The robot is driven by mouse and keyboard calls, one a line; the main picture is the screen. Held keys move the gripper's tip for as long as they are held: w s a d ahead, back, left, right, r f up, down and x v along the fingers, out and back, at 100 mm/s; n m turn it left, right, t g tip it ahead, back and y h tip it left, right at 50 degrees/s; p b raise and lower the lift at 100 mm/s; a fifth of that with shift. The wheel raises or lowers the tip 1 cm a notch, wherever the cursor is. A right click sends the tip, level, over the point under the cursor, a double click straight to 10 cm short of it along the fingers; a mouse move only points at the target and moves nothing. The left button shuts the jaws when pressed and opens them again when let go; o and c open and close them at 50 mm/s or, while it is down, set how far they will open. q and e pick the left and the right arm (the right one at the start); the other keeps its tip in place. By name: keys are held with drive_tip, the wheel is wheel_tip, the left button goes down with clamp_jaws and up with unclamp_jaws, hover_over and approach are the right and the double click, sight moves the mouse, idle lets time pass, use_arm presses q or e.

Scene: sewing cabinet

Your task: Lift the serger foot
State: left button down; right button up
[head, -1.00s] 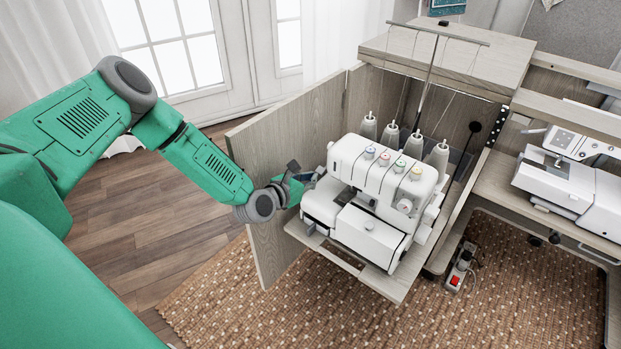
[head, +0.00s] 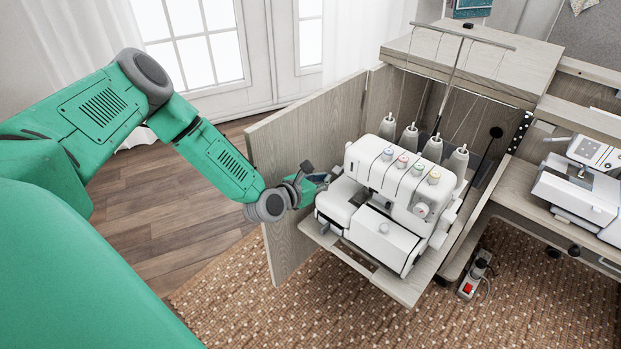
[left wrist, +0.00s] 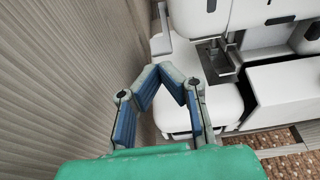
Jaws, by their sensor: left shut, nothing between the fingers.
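The white serger (head: 398,197) stands on a pull-out shelf in the open cabinet, with coloured dials on top and thread cones behind. Its metal foot area (left wrist: 217,62) shows in the left wrist view, right of my fingers; the exact foot lever is hard to make out. My left gripper (head: 326,180) is at the left side of the serger, by its upper left edge. In the left wrist view my gripper (left wrist: 168,68) has its blue-padded fingertips together, empty, over the serger's white left end. Whether it touches the machine I cannot tell. My right gripper is not in view.
The open wooden cabinet door (head: 290,150) stands close behind and left of my gripper. A second sewing machine (head: 580,185) sits on the right. A power strip (head: 474,276) lies on the woven rug (head: 340,310). Wooden floor at left is clear.

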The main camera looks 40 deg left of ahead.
use_arm(q)
drive_tip(key=v, duration=1)
drive_tip(key=shift+s, duration=0.2)
